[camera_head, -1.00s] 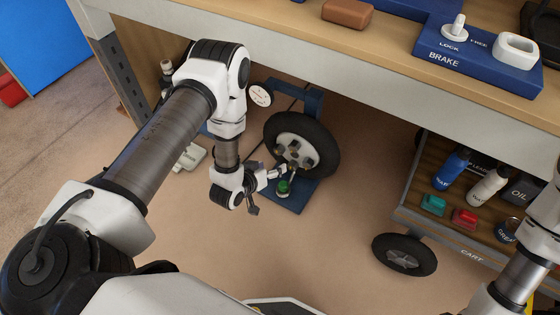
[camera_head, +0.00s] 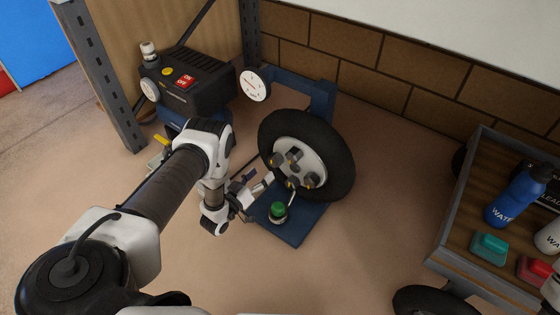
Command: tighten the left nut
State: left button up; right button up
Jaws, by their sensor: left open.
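A black-tyred wheel (camera_head: 342,165) with a pale hub (camera_head: 316,158) stands upright on a blue stand plate (camera_head: 305,224). Several dark nuts sit on the hub; the left nut (camera_head: 276,160) is at the hub's left side. My left gripper (camera_head: 260,181) is open just left of and below the hub, its fingers pointing toward the lower nuts. It appears empty and apart from the left nut, though the exact gap is hard to tell.
A green button or cap (camera_head: 278,210) stands on the plate below the gripper. A dark compressor (camera_head: 195,85) with a red switch and a gauge (camera_head: 255,84) are behind left. A cart (camera_head: 449,265) with bottles stands right. A brick wall (camera_head: 400,75) closes the back.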

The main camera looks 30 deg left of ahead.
aim_at(272, 163)
pick_arm(q)
jog(key=w+b, duration=0.1)
jog(key=w, duration=0.1)
jog(key=w+b, duration=0.1)
jog(key=w, duration=0.1)
jog(key=w+b, duration=0.1)
jog(key=w, duration=0.1)
jog(key=shift+d+f, duration=0.1)
jog(key=shift+d, duration=0.15)
jog(key=shift+w, duration=0.4)
jog(key=shift+c, duration=0.3)
jog(key=c, duration=1.1)
